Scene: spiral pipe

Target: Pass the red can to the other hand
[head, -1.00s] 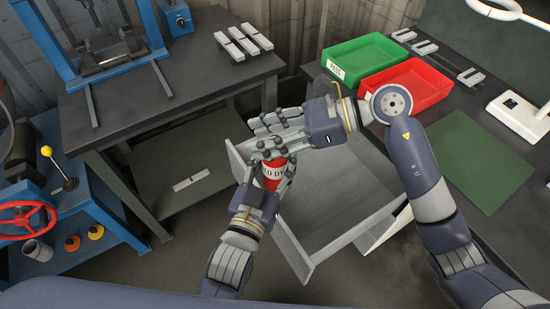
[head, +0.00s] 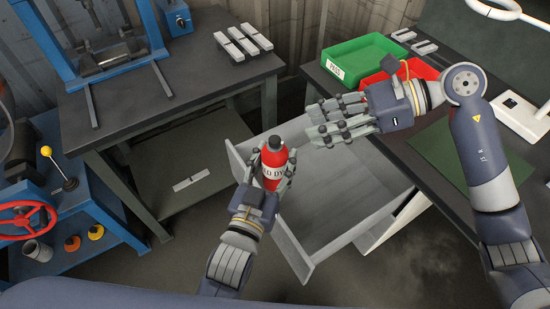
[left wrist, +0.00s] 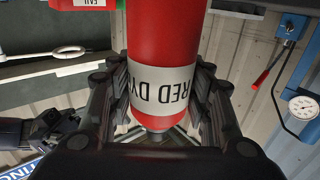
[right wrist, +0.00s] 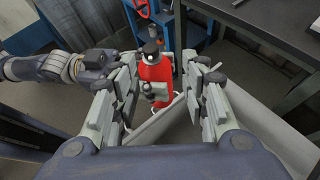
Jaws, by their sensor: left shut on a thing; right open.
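The red can (head: 273,157) is a red bottle-shaped container with a dark cap and a white label. It stands roughly upright in my left gripper (head: 268,180), which is shut on it. In the left wrist view the can (left wrist: 165,35) fills the middle between the fingers, its label reading "RED DY" upside down. My right gripper (head: 328,122) is open and empty, to the right of and a little above the can, apart from it. In the right wrist view the can (right wrist: 155,72) shows beyond and between the open fingers.
A grey open drawer or tray (head: 325,215) lies below the hands. Green (head: 362,50) and red (head: 425,70) bins stand on the right table. A dark table (head: 180,85) with grey metal parts is at left, near a blue stand with a red wheel (head: 22,222).

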